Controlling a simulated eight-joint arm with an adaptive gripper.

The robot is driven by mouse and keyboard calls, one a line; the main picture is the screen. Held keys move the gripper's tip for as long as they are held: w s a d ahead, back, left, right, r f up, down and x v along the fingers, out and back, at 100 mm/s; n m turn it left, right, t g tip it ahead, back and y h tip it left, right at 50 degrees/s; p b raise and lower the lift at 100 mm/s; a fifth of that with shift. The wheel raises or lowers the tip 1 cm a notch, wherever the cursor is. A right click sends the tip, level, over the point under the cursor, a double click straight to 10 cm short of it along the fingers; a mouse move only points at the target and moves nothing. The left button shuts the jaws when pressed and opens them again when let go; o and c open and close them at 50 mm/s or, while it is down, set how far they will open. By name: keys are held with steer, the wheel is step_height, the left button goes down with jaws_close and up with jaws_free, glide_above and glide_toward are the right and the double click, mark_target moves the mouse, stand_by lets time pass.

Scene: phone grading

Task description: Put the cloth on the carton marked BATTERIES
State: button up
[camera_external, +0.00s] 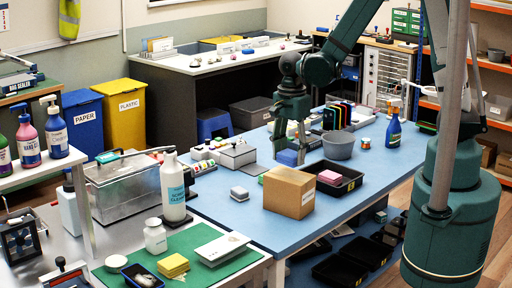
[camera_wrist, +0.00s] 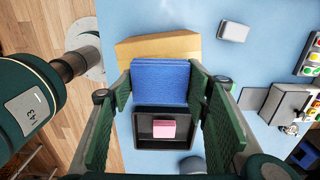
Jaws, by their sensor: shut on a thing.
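A folded blue cloth (camera_wrist: 160,82) is held between the two fingers of my gripper (camera_wrist: 163,92) in the wrist view. In the external view the cloth (camera_external: 287,157) shows at the tips of my gripper (camera_external: 291,148), apparently above the blue table. A brown cardboard carton (camera_external: 290,193) stands on the table, nearer the external camera than the gripper. In the wrist view the carton (camera_wrist: 135,49) lies beyond the cloth and is partly hidden by it. No marking on the carton can be read in either view.
A black tray (camera_external: 351,187) with a pink block (camera_external: 329,177) stands right beside the carton. A grey bowl (camera_external: 338,146), a blue spray bottle (camera_external: 393,131) and a small grey-white block (camera_external: 239,192) are also on the table (camera_external: 225,213). The table left of the carton is mostly clear.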

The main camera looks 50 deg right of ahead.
mark_target(290, 165)
steer(key=shift+f, duration=0.2)
steer(key=shift+f, duration=1.9)
steer(key=shift+f+b, duration=0.2)
steer(key=shift+b, duration=0.1)
steer(key=o, duration=0.8)
steer(key=shift+c, duration=0.2)
steer(key=shift+r+p, duration=0.25)
steer(key=shift+p, duration=0.05)
steer(key=shift+r, duration=5.95)
